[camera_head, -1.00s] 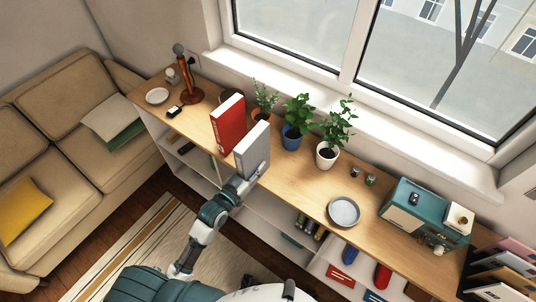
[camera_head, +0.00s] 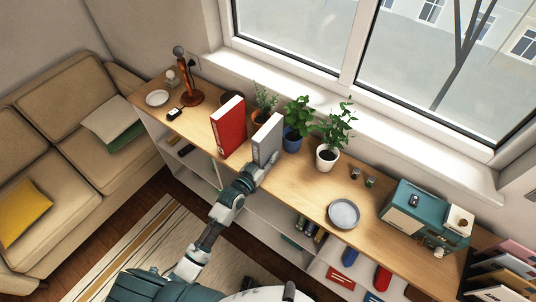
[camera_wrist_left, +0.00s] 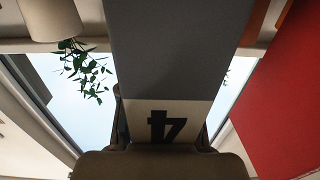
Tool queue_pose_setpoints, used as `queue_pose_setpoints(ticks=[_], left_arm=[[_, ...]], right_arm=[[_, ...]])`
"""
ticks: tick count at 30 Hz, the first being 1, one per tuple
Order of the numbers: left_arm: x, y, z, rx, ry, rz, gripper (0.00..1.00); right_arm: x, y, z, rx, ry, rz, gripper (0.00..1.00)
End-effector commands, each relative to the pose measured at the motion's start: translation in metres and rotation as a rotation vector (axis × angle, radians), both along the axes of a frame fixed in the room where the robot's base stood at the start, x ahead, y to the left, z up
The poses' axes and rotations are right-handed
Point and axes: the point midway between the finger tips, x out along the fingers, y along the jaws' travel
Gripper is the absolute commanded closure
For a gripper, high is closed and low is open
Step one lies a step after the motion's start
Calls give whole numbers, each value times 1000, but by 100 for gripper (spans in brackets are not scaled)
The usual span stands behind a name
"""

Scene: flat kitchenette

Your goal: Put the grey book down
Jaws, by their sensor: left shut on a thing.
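The grey book (camera_head: 267,141) is upright above or on the wooden counter top (camera_head: 292,182), close to the right of the red book. I cannot tell whether its lower edge touches the wood. My left gripper (camera_head: 265,164) is shut on the lower front of the grey book. In the left wrist view the grey book (camera_wrist_left: 180,50) fills the middle, with a pale label marked 4 (camera_wrist_left: 168,122) near the gripper (camera_wrist_left: 160,150). My right gripper is not in view.
The red book (camera_head: 229,128) stands on the left; it also shows in the left wrist view (camera_wrist_left: 290,100). Potted plants, one in a blue pot (camera_head: 292,140) and one in a white pot (camera_head: 327,157), stand behind and right.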

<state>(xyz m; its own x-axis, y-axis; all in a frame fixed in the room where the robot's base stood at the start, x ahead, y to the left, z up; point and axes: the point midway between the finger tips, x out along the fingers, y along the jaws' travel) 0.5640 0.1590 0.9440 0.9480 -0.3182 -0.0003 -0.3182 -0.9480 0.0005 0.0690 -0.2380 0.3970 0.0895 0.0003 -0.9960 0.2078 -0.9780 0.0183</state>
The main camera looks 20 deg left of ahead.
Motion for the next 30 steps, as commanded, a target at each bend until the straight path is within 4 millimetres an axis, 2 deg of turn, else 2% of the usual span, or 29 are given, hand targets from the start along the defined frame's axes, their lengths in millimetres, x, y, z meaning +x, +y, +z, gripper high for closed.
queue_pose_setpoints(ticks=[5,6,9,21,24,25,30], left_arm=[[1,0,-1,-1,-4,1,100],[0,0,-3,0,1,0,65],[0,0,-3,0,1,0,42],[0,0,-4,-1,0,0,42],[0,0,-7,-2,1,1,42],[-3,1,-7,-1,3,1,42],[-48,15,-8,3,4,-1,42]], right_arm=[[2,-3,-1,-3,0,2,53],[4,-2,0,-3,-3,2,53],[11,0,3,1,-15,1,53],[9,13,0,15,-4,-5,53],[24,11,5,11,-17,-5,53],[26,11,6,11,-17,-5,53],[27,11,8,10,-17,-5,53]])
